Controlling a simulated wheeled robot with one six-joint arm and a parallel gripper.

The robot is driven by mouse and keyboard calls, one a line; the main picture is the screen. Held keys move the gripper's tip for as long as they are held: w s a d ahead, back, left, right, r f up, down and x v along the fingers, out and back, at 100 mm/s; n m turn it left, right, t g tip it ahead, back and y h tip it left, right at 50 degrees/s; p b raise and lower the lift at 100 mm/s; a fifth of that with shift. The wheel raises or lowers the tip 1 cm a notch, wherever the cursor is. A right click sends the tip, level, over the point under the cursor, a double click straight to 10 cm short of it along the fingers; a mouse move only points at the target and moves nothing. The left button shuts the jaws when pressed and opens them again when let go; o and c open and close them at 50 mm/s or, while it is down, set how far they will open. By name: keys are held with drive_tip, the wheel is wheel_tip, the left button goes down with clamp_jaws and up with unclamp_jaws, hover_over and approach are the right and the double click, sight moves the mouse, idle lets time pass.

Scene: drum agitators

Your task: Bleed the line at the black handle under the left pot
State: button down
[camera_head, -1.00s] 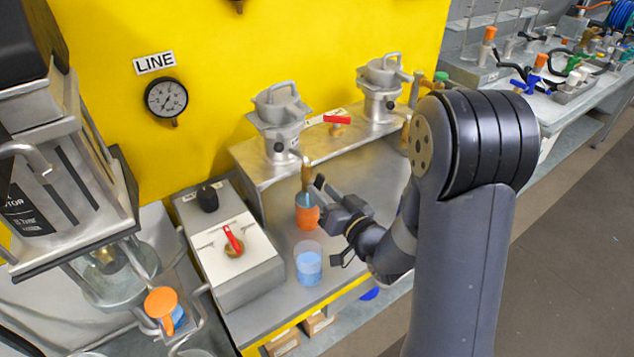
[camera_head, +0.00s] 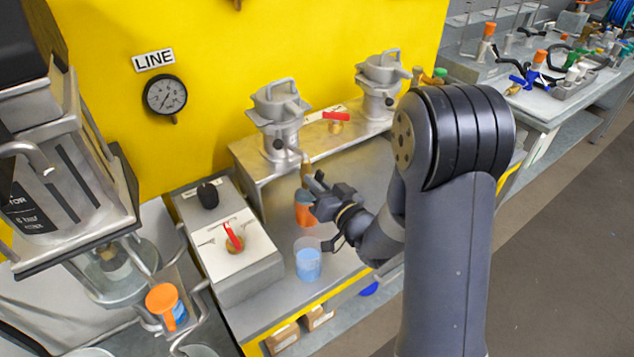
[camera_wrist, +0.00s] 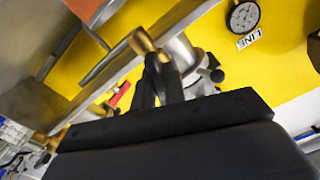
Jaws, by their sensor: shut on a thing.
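The left pot (camera_head: 277,108) is a grey metal vessel on the metal shelf, with a dark round knob (camera_head: 278,144) low on its front. Below it a brass spout (camera_head: 306,168) points down; in the wrist view the brass end (camera_wrist: 140,41) is beside my fingertips. My gripper (camera_head: 318,182) is shut at this spout. Its dark fingers (camera_wrist: 157,68) close on the black handle, which they mostly hide.
A clear cup of blue liquid (camera_head: 308,264) stands in front of my gripper. A box with a red lever (camera_head: 234,237) and a black knob (camera_head: 207,197) is to the left. The right pot (camera_head: 380,80) and another red lever (camera_head: 337,116) are on the shelf.

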drive_tip(key=shift+f, duration=0.1)
drive_tip(key=n+b, duration=0.1)
drive_tip(key=b, duration=0.2)
drive_tip(key=shift+f+n+b, duration=0.15)
drive_tip(key=shift+n+b, duration=0.2)
drive_tip(key=shift+n, duration=0.05)
drive_tip(key=n+b, duration=0.2)
drive_tip(key=shift+b, duration=0.4)
drive_tip(key=shift+r+n+b, duration=0.2)
drive_tip(key=shift+n+b, duration=0.1)
drive_tip(key=shift+n, duration=0.1)
drive_tip(key=c, duration=1.5)
unclamp_jaws()
drive_tip(key=shift+o, duration=0.2)
